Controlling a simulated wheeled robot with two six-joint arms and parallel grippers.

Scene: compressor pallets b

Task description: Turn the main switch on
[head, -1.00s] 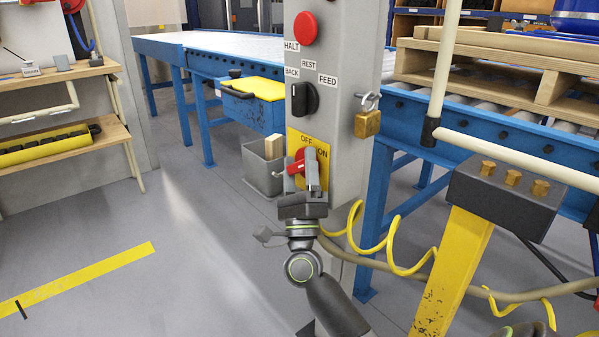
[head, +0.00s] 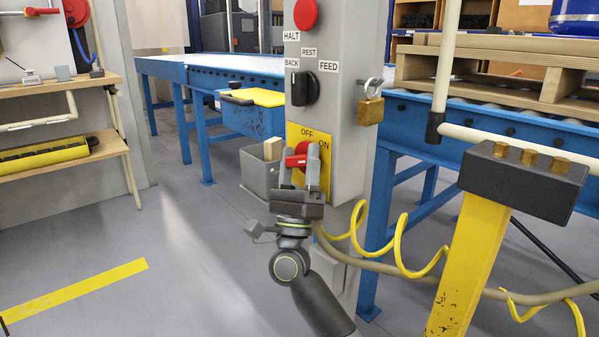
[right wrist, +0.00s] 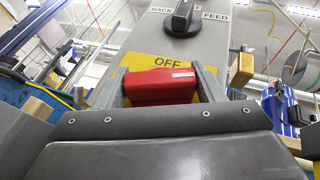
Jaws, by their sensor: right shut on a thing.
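The main switch is a red handle (head: 296,160) on a yellow plate (head: 320,180) low on the grey post. The plate reads OFF at the top and ON at the right. My right gripper (head: 299,154) reaches up from below, with a finger on each side of the handle, and is shut on it. In the right wrist view the red handle (right wrist: 160,86) lies crosswise between the fingers, under the OFF label. The fingers partly hide the handle, so its exact angle is hard to tell. My left gripper is not in view.
Above the switch are a black selector knob (head: 304,88) and a red button (head: 305,13). A brass padlock (head: 370,108) hangs at the post's right side. A grey bin (head: 258,172) stands behind left. A yellow coiled cable (head: 398,245) and a yellow stand (head: 462,265) are at right.

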